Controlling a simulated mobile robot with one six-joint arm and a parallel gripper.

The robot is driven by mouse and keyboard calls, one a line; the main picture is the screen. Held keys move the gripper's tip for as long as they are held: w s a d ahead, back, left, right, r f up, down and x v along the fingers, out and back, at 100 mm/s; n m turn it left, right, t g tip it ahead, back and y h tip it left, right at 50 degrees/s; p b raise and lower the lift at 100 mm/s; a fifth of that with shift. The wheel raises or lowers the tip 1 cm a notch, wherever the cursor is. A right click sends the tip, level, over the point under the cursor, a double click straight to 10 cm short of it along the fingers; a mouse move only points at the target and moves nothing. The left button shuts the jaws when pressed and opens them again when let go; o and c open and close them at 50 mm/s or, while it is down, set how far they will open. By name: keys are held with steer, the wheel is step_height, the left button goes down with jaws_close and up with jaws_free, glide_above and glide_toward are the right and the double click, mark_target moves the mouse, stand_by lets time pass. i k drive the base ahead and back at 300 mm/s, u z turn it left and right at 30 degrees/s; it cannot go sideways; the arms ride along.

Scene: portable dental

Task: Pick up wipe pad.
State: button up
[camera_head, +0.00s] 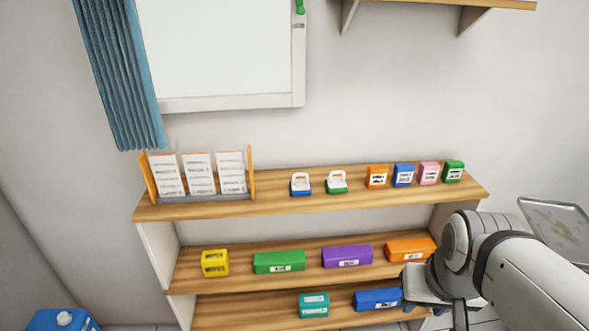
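No thing is plainly marked as a wipe pad. A yellow box (215,263) with dark lettering that seems to read "wipes" sits at the left end of the middle shelf. Two small items with white handle-like tops, one with a blue base (301,190) and one with a green base (337,187), stand on the top shelf. My gripper (432,298) is at the lower right, in front of the shelf's right end and far from the yellow box. My arm partly hides it, and its fingers are not clear.
The wooden shelf unit (270,205) stands against the wall. Its top holds a card rack (200,175) and several small coloured boxes (403,176). Lower down are green (279,262), purple (347,256), orange (410,249), teal (313,304) and blue (377,299) boxes.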

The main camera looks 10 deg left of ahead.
mark_target(301, 187)
steer(key=i, duration=1)
steer(key=u, duration=0.05)
